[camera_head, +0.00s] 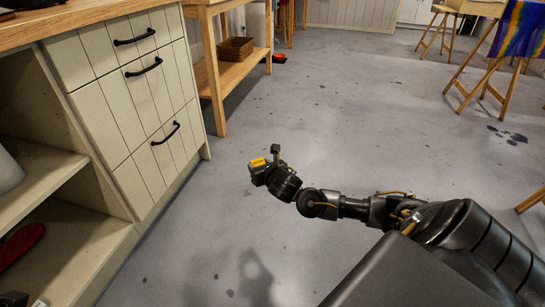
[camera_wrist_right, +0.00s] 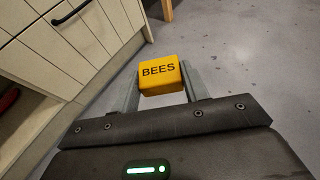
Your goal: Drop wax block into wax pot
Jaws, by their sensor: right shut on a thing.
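A yellow wax block (camera_wrist_right: 160,75) with the word BEES on its face is between the two fingers of my right gripper (camera_wrist_right: 160,90) in the right wrist view. The gripper is shut on it and holds it in the air over the floor. In the head view the block (camera_head: 258,162) is a small yellow patch at the end of my right gripper (camera_head: 262,170), right of the cabinet. I see no wax pot in either view. My left gripper is not in view.
A pale cabinet (camera_head: 128,95) with drawers, open shelves and a wooden top (camera_head: 70,18) stands at the left. A wooden table (camera_head: 222,85) with a basket (camera_head: 236,48) is behind it. Wooden easels (camera_head: 488,75) stand at the far right. The grey floor (camera_head: 330,115) between is clear.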

